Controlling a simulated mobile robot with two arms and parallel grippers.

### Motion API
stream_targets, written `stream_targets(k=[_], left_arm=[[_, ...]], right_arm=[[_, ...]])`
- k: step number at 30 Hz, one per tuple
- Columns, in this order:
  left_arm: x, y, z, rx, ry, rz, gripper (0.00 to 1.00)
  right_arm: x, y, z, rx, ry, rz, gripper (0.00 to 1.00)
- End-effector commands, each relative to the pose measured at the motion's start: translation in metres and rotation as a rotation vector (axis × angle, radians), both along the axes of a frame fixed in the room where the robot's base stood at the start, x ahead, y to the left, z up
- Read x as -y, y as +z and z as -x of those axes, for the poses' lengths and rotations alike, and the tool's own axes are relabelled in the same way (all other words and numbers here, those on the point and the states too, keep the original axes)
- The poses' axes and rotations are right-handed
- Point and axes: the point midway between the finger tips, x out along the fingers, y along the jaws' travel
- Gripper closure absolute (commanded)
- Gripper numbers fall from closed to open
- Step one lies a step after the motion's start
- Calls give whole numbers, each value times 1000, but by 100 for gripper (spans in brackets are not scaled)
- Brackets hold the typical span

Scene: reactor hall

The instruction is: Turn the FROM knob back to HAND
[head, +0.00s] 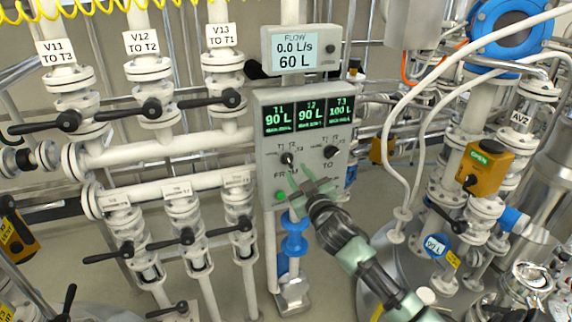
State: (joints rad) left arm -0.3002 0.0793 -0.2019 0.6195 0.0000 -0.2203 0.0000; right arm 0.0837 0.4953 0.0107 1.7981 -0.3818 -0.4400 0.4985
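The FROM knob (288,159) is a small dark knob on the left of the grey control panel (262,177), above the word FROM. Its pointer is too small to read surely against the HAND, T1, T2 and T3 marks. The TO knob (330,152) sits to its right. My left gripper is not in view.
Panel displays (309,115) read 90 L, 90 L and 100 L. A green button (280,196) is at the panel's lower left. The flow meter (295,50) above shows 0.0 L/s and 60 L. Valved white pipes (150,150) stand left; a tank with hoses and an orange actuator (485,168) stands right.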

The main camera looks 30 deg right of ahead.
Motion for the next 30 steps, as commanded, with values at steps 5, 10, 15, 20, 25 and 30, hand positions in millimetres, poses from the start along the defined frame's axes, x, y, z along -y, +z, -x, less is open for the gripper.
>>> stream_targets(k=[5,10,15,20,25,30], left_arm=[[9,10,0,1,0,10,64],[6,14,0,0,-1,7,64],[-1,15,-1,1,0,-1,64],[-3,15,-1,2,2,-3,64],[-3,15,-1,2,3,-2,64],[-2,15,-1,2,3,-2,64]], right_arm=[[7,3,-30,0,0,-1,67],[12,1,-51,-1,-1,-2,67],[14,0,-61,-2,2,0,67],[14,-1,-62,-2,2,0,67],[14,-1,-62,-2,1,-2,87],[14,-1,-62,-2,1,-2,100]])
